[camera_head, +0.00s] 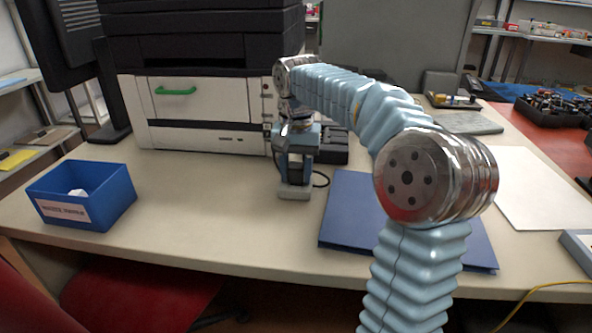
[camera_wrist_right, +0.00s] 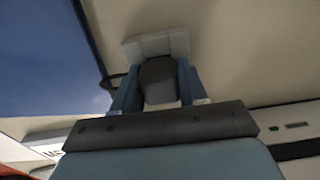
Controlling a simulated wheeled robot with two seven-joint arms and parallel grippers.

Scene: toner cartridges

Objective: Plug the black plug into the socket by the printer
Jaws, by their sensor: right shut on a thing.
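My right gripper (camera_head: 295,178) points down at the table just in front of the printer (camera_head: 205,128). It is shut on the black plug (camera_wrist_right: 157,72), which sits between its two blue fingers in the right wrist view. A light grey block (camera_head: 294,192), which looks like the socket, lies on the table right at the fingertips. It also shows beyond the plug in the right wrist view (camera_wrist_right: 150,45). The plug's front end meets the block's edge in that view; I cannot tell how far it is in. A black cord (camera_head: 321,180) curves out beside the gripper. My left gripper is not in view.
A blue bin (camera_head: 110,205) with a white item stands at the left. A blue folder (camera_head: 345,213) lies right of the gripper, partly behind my arm. White paper (camera_head: 540,190) lies farther right. The table between bin and gripper is clear.

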